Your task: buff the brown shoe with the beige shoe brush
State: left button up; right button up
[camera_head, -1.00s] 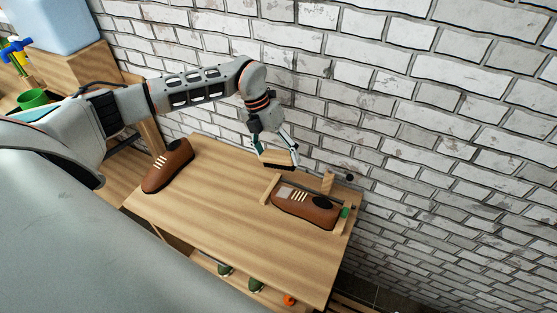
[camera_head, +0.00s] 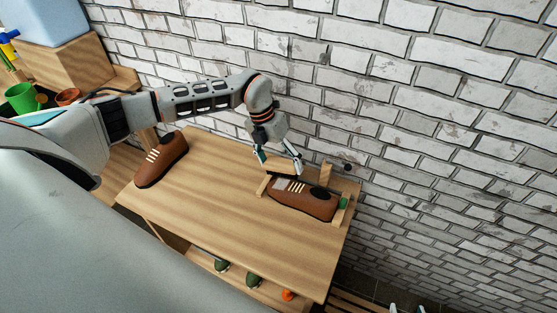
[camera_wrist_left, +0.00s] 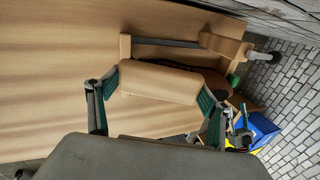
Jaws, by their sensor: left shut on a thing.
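The brown shoe (camera_head: 308,204) with pale laces lies in a wooden holder at the right end of the table. A second brown shoe (camera_head: 162,160) lies at the left end of the table. My left gripper (camera_head: 280,160) is shut on the beige shoe brush (camera_head: 285,169), just above the back-left part of the shoe in the holder. Whether the brush touches the shoe I cannot tell. In the left wrist view the brush (camera_wrist_left: 160,83) sits between the fingers and hides most of the shoe (camera_wrist_left: 212,82). My right gripper is not in view.
The wooden table (camera_head: 230,220) is clear between the two shoes. A white brick wall (camera_head: 440,120) stands close behind it. The holder has a wooden post (camera_head: 325,174) at the back. Small green and orange items lie on a shelf below.

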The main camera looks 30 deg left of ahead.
pick_arm(q)
jog(key=shift+f, duration=0.15)
dwell(0.6)
jog(key=shift+b+x, duration=0.55)
jog(key=shift+x, duration=0.5)
